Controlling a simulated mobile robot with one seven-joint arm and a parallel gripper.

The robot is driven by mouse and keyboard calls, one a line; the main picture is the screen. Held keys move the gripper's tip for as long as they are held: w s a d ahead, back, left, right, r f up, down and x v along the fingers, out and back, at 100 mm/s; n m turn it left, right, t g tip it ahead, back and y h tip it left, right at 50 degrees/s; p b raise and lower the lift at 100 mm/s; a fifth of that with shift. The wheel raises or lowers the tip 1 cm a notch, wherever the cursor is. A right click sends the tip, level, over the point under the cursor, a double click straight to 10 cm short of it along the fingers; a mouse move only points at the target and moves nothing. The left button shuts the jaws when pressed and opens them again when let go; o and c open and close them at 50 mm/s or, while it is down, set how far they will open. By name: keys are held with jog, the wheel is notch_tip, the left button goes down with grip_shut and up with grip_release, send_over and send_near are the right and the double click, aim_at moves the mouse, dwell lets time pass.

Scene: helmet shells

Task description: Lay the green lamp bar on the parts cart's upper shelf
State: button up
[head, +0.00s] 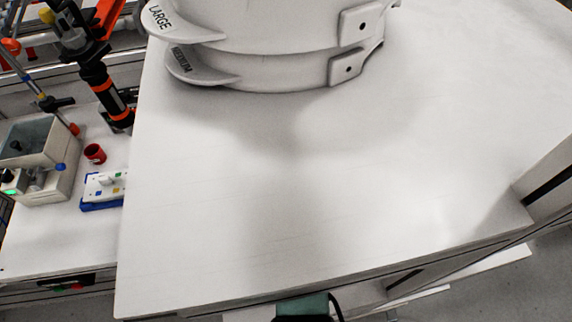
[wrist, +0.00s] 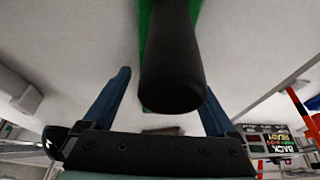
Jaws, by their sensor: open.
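In the wrist view, a green bar (wrist: 148,62) with a thick black rounded part (wrist: 172,65) reaches down from the top edge. I take it to be the green lamp bar; its far end is out of frame. My gripper (wrist: 167,82) is open, with one blue finger on each side of the black part. The left finger stands clear of it; the right one looks close, and contact cannot be told. In the head view, only a teal part of my arm shows at the bottom edge; the bar does not show. I cannot tell which surface is the cart's upper shelf.
A broad white top (head: 300,190) fills the head view, mostly bare. Helmet shells (head: 270,65) marked LARGE and MEDIUM are stacked at its far side. At left, a lower bench holds a grey box (head: 40,150), a red cup (head: 95,153) and a blue-white tray (head: 102,190).

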jog(key=shift+r, duration=0.15)
jog(key=shift+b+v, duration=0.45)
jog(key=shift+v, duration=3.25)
